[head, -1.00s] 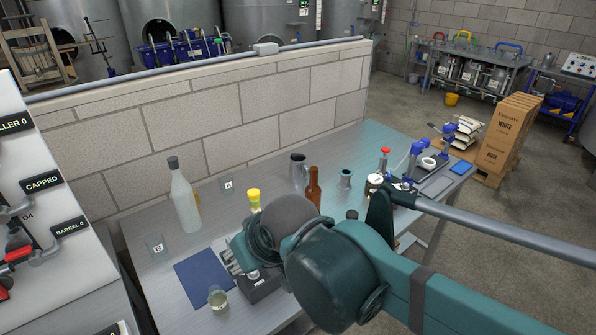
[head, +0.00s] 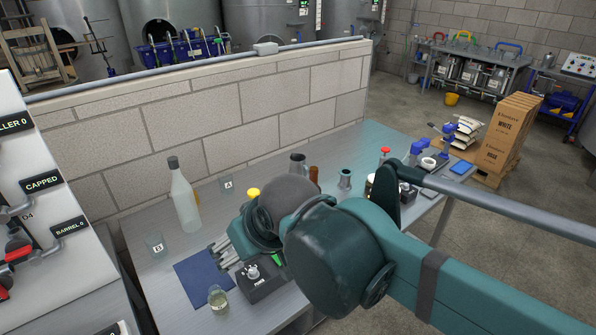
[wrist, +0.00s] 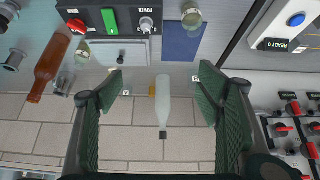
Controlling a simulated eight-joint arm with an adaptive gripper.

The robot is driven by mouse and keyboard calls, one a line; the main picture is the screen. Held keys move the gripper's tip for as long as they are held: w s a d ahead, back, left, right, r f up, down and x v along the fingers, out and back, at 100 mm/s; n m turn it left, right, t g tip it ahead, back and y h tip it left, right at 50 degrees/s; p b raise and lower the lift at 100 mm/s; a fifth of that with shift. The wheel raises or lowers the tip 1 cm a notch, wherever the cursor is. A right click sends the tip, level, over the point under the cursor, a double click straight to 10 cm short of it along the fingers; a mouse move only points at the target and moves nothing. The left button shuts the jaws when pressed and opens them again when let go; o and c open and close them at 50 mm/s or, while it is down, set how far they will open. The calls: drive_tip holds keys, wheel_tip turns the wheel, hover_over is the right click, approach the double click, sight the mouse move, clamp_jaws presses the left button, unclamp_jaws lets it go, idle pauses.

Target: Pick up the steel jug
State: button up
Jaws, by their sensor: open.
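The steel jug (head: 298,164) stands at the back of the bench in the head view, its lower part hidden behind my arm. In the wrist view, a grey metal vessel (wrist: 62,85) beside the brown bottle (wrist: 52,68) looks like the jug, left of my fingers. My gripper (head: 222,256) is over the blue mat, left of and nearer than the jug. In the wrist view my gripper's fingers (wrist: 160,88) are spread wide with nothing held between them. The frosted bottle (wrist: 163,102) shows in the gap, apart from the fingers.
A small steel cup (head: 345,179) stands right of the jug. The brown bottle is mostly hidden by my arm in the head view. A control box (head: 262,282) and a glass (head: 217,298) sit near the front. A block wall (head: 270,115) runs behind the bench.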

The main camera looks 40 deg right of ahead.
drive_tip(key=w+d+r, duration=0.2)
drive_tip(key=w, duration=0.4)
drive_tip(key=w+d+r, duration=0.2)
drive_tip(key=w+r, duration=0.1)
drive_tip(key=w, duration=0.3)
drive_tip(key=w+d+t+y, duration=0.1)
drive_tip(key=w+d+t, duration=0.2)
drive_tip(key=w+d, duration=1.15)
drive_tip(key=m+t+h+p, duration=0.1)
drive_tip(key=t+h, duration=0.1)
drive_tip(key=t, duration=0.1)
hover_over(307, 167)
wheel_tip(307, 167, down, 3)
drive_tip(key=f, duration=1.8)
drive_tip(key=shift+s+f, duration=0.25)
drive_tip(key=shift+s, duration=0.05)
drive_tip(key=shift+f, duration=0.65)
drive_tip(key=shift+x, duration=1.3)
